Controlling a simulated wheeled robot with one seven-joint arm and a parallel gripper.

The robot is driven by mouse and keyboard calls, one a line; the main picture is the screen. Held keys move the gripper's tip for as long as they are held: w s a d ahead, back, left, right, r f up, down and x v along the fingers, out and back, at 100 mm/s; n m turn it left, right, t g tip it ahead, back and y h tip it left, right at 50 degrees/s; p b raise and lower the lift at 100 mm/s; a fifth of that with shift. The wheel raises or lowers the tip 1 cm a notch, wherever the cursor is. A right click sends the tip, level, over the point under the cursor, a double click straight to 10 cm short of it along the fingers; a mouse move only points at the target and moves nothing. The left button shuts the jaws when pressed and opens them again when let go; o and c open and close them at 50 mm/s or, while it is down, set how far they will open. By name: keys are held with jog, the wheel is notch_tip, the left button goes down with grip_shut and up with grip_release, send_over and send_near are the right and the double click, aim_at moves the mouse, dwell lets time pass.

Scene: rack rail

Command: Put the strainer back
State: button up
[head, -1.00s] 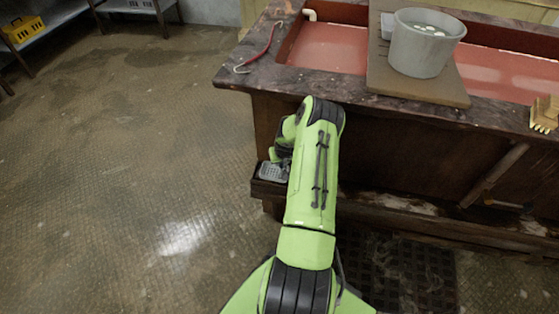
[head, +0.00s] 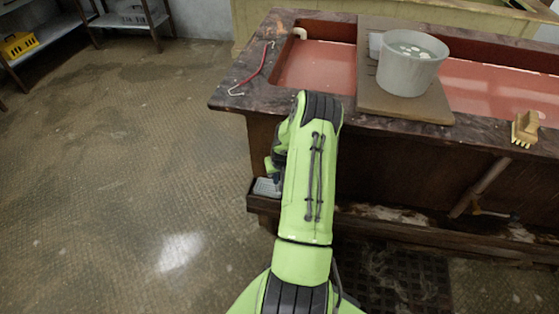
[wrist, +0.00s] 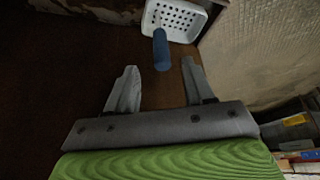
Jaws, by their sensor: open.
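The strainer is a pale, square, perforated pan (wrist: 176,19) with a blue handle (wrist: 161,50). In the head view its pan (head: 267,187) sits on the low ledge at the bench's left end, partly hidden by my arm. My gripper (wrist: 160,64) is open in the wrist view. The near end of the blue handle lies between its two fingertips, with a gap on each side. The fingers do not appear to touch it. In the head view my gripper is mostly hidden behind my green arm.
The dark bench (head: 400,165) holds a red basin (head: 320,66). A board (head: 400,105) with a grey bucket (head: 408,72) lies across it. A red-handled hook tool (head: 252,72) and a brush (head: 525,128) lie on the rim. The floor to the left is open.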

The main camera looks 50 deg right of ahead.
jog(key=w+a+r+n+t+p, duration=0.1)
jog(key=a+r+n, duration=0.1)
jog(key=a+r, duration=1.15)
jog(key=a+r+n+p, duration=0.1)
jog(key=a+r+n, duration=0.2)
jog(key=a+r, duration=1.05)
jog(key=s+a+r+n+y, duration=0.1)
jog(key=s+a+r, duration=0.4)
jog(key=s, duration=0.3)
jog(key=s+a+r+n+t+y, duration=0.1)
jog(key=s+a+r+n+y, duration=0.1)
jog(key=s+a+r, duration=0.3)
jog(key=s+a, duration=0.1)
jog(key=s, duration=0.2)
jog(key=shift+a, duration=0.25)
jog(key=shift+r, duration=0.15)
notch_tip(320, 180, up, 12)
jog(key=p, duration=1.2)
jog(key=shift+r, duration=0.25)
jog(key=shift+w, duration=0.1)
